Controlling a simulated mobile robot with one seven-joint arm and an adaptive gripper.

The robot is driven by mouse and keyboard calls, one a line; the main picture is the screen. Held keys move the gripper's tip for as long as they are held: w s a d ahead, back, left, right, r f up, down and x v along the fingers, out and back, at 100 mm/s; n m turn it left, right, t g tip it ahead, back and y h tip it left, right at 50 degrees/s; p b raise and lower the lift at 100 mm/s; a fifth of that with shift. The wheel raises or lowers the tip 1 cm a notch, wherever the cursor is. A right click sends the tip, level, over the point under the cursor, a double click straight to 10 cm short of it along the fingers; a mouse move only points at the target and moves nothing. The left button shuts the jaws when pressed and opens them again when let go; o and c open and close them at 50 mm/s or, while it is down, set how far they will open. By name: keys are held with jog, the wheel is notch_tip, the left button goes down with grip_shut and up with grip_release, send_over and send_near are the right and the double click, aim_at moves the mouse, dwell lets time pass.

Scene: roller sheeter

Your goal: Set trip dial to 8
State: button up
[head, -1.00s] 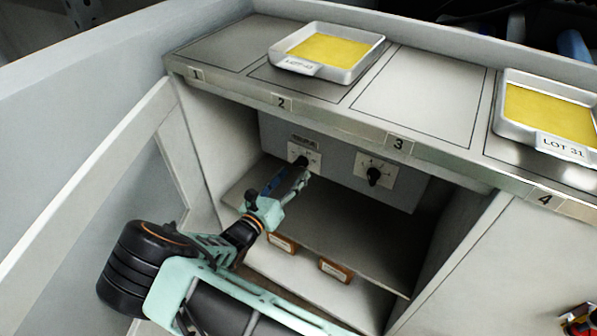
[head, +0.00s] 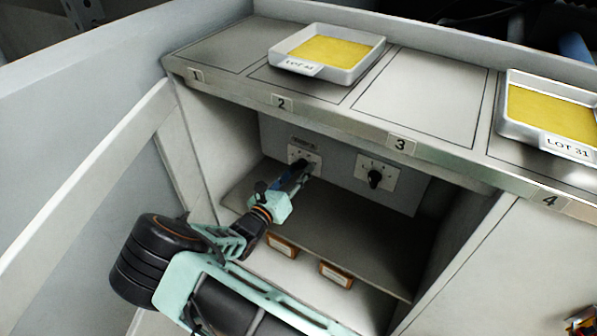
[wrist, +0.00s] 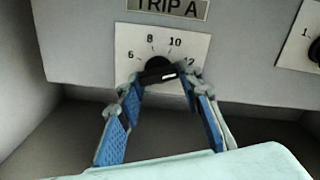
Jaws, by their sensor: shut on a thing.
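The trip dial (wrist: 158,68) is a black knob on a white plate under a "TRIP A" label, marked 6, 8, 10 and 12. Its white mark lies on the right side of the knob, towards the 12. My gripper (wrist: 160,78) is shut on the knob, with one blue-padded finger at its left and one at its right. In the head view the dial plate (head: 313,157) is on the back panel of the open bay, and my gripper (head: 305,172) reaches up to it, partly hiding the knob.
A second dial (head: 375,178) sits to the right on the same panel. The counter above holds trays of yellow sheet (head: 365,70) (head: 505,125). Bay walls stand on both sides.

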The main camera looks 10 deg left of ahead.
jog(key=shift+r+n+p, duration=0.1)
jog(key=shift+n+p, duration=0.2)
jog(key=shift+s+d+r+n+p, duration=0.1)
jog(key=shift+n+p, duration=0.95)
jog(key=shift+n, duration=1.8)
jog(key=shift+w+r+n+p, duration=0.1)
jog(key=shift+n+p, duration=0.9)
jog(key=shift+n, duration=1.9)
jog(key=shift+s+d+r+n+p, duration=0.1)
jog(key=shift+n+p, duration=0.95)
jog(key=shift+n, duration=1.8)
jog(key=o, duration=1.2)
jog(key=shift+c, duration=0.2)
